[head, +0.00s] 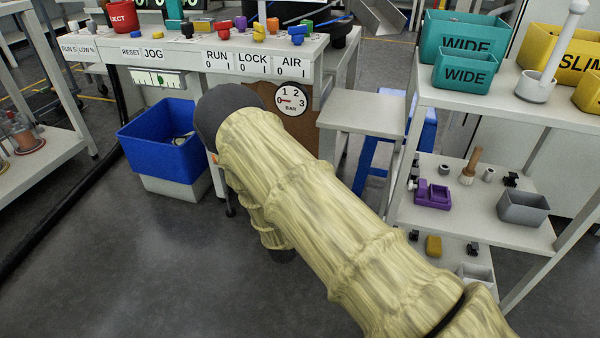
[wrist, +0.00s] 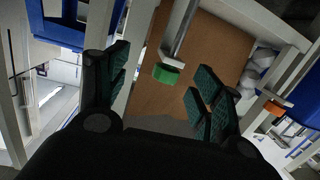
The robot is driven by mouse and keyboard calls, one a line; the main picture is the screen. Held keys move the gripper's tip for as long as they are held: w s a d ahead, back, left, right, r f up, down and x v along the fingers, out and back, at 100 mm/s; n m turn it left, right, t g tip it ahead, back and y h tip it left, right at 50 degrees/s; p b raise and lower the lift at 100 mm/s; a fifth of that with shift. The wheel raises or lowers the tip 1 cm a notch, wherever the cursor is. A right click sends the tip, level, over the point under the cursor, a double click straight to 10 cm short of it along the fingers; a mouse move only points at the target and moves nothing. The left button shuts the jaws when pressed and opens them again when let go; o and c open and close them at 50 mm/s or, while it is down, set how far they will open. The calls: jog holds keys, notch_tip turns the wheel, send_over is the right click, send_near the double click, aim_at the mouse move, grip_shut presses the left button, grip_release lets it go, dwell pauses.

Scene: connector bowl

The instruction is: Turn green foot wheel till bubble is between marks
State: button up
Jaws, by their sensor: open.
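The green foot wheel (wrist: 166,73) shows in the wrist view, at the lower end of a grey post under a white bracket. My gripper (wrist: 160,68) is open, with dark green-padded fingers to the left and right of the wheel in the picture. The wheel appears beyond the fingertips, and I cannot tell any contact. In the head view my sleeved arm hides the green wheel and most of the gripper. A level vial (head: 158,79) with green liquid and dark marks hangs under the bench front. Its bubble is too small to place surely.
An orange foot wheel (wrist: 273,108) is at the right in the wrist view, near a white leg. A blue bin (head: 163,140) stands left of my arm. A shelf unit (head: 485,225) stands at the right. A brown panel (wrist: 218,45) lies behind the green wheel.

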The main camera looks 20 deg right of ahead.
jog(key=shift+m+t+h, duration=0.5)
jog(key=w+d+r+b, duration=0.1)
jog(key=w, duration=0.2)
jog(key=w+d+r+b, duration=0.1)
jog(key=w, duration=0.3)
jog(key=w+d+r+b, duration=0.1)
jog(key=w+b, duration=0.1)
jog(key=w, duration=0.2)
jog(key=shift+r, duration=0.1)
jog(key=shift+w+d+r, duration=0.15)
jog(key=shift+w+d, duration=0.2)
jog(key=shift+w, duration=0.2)
jog(key=c, duration=1)
jog(key=shift+c, duration=0.2)
